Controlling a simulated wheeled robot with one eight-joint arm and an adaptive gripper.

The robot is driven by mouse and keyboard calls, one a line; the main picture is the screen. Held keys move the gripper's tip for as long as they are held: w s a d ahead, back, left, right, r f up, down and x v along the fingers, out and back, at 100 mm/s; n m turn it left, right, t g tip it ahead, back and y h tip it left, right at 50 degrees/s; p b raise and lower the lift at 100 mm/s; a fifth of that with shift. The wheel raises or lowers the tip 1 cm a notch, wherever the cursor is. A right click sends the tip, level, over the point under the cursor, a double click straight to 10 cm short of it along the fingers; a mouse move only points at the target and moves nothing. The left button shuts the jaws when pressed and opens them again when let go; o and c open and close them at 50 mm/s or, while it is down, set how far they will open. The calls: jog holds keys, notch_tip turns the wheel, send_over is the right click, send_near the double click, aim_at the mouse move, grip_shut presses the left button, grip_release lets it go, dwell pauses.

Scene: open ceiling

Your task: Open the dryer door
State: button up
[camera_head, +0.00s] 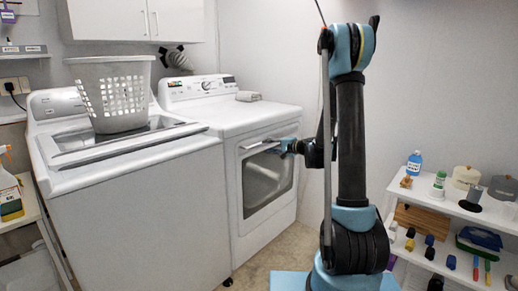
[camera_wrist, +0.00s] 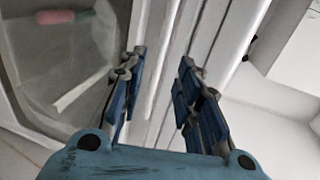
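The white dryer (camera_head: 215,112) stands right of the washer, and its front door (camera_head: 268,180) with a dark window looks closed. A pale bar handle (camera_head: 258,147) runs along the door's top edge. My gripper (camera_head: 278,148) is at the right end of this handle. In the wrist view, the two blue fingers of my gripper (camera_wrist: 160,95) are spread apart, with pale strips of the dryer front between and behind them. I cannot tell whether either finger touches the handle. The door window (camera_wrist: 65,60) lies to the left of the fingers there.
The washer (camera_head: 125,190) with a laundry basket (camera_head: 112,92) on its lid stands left of the dryer. A white shelf (camera_head: 450,210) with bottles and small items stands at the right. Some floor (camera_head: 265,255) is clear in front of the dryer.

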aim_at(257, 145)
jog(key=x, duration=0.8)
jog(key=shift+c, duration=0.2)
grip_shut()
